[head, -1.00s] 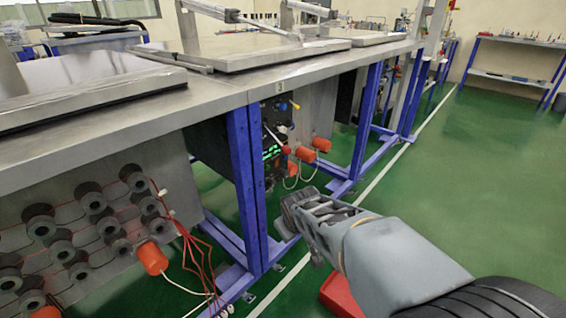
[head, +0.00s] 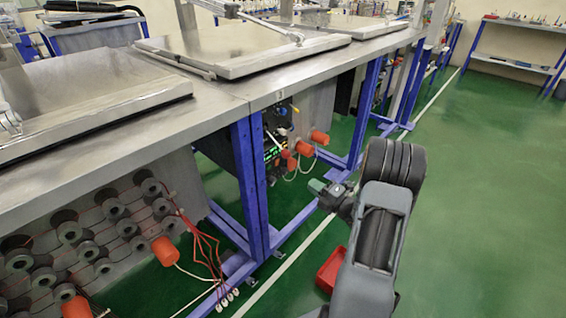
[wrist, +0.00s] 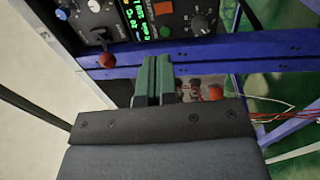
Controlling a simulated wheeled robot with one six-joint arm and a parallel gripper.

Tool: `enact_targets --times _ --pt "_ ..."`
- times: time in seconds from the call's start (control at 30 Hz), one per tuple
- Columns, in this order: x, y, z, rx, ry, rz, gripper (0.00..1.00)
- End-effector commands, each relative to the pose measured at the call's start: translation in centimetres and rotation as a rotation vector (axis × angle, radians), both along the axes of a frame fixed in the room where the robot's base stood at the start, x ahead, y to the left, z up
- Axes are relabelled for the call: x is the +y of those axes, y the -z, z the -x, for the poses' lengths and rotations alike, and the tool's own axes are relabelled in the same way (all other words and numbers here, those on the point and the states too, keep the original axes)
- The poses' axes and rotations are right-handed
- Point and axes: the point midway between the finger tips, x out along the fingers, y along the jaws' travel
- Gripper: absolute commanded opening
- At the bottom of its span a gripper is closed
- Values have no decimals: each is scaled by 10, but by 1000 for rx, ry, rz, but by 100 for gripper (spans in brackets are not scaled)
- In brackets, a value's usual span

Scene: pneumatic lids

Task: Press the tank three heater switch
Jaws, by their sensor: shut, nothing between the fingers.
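The bench marked "3" (head: 281,97) has a dark control panel (head: 275,152) with green displays under its top, behind a blue leg. I cannot tell which control is the heater switch. My gripper (head: 316,186) is shut and empty, out in front of the panel and to its right. In the wrist view my gripper (wrist: 156,60) points towards the panel, apparently not touching it.
Orange cylinders (head: 304,147) and white cables stick out beside the panel. Blue bench legs (head: 243,165) and a floor-level rail stand close by. A red bin (head: 331,268) lies on the green floor near my arm. The floor to the right is open.

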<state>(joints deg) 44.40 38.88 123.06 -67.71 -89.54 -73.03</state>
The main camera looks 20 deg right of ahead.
Motion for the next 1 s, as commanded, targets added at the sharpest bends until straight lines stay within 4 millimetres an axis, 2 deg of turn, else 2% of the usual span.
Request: enact_targets --times 0.37,0.53,0.67,1.0 --pt "0 0 2 -14 -7 -1 0" --pt "4 -1 -6 -14 -8 0 0" --pt "12 -3 -22 -14 -10 0 0" --pt "38 -10 -80 -14 -10 0 0"
